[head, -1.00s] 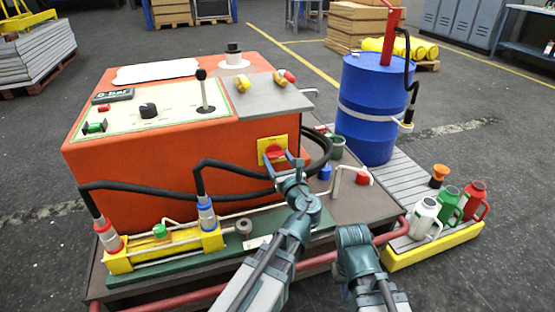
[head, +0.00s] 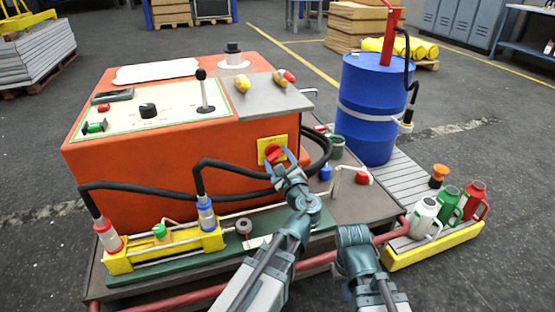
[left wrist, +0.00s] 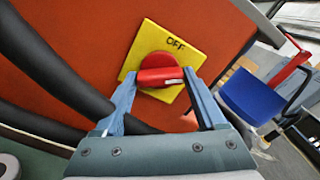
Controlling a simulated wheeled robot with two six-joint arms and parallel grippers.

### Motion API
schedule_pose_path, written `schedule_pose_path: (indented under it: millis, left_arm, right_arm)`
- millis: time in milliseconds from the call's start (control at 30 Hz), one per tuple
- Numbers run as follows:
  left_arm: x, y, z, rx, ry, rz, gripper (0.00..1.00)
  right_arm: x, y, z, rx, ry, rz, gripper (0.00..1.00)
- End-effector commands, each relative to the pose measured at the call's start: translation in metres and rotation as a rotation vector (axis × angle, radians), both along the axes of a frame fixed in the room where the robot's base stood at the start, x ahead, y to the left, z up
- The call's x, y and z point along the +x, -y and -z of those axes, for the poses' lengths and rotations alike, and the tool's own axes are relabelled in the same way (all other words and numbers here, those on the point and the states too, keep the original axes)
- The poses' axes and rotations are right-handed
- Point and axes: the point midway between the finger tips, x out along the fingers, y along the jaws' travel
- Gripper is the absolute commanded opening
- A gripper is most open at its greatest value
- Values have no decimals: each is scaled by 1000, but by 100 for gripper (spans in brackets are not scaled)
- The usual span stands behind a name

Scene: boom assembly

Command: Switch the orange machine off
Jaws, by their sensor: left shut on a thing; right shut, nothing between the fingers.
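The orange machine (head: 150,165) stands on a low bench, with a red rotary switch (head: 274,153) on a yellow plate (head: 263,144) on its front. My left gripper (head: 277,161) is shut on the switch's red handle. In the left wrist view, its two fingers (left wrist: 160,84) are at either end of the red handle (left wrist: 160,77), and the plate reads OFF above the knob. The machine's display (head: 114,95) is dark. My right gripper (head: 354,238) is shut and empty near the bench's front edge, its fingertips hard to make out.
A black hose (head: 235,169) runs close to the left gripper. A yellow-ended cylinder (head: 165,247) lies at the bench's front left. A red rail (head: 312,264) borders the front. A blue drum (head: 370,120) and several cans (head: 424,217) stand at the right.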

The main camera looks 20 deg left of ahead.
Motion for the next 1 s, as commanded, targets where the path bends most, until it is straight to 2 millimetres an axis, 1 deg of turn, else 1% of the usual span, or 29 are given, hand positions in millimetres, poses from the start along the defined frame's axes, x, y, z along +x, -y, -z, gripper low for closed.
schedule_pose_path:
  millis: [600,1000]
  left_arm:
    - [-1,0,0,-480,324,-1,17]
    - [-1,0,0,-711,480,-1,17]
  right_arm:
    - [0,0,0,0,0,0,0]
    - [0,0,0,0,0,0,0]
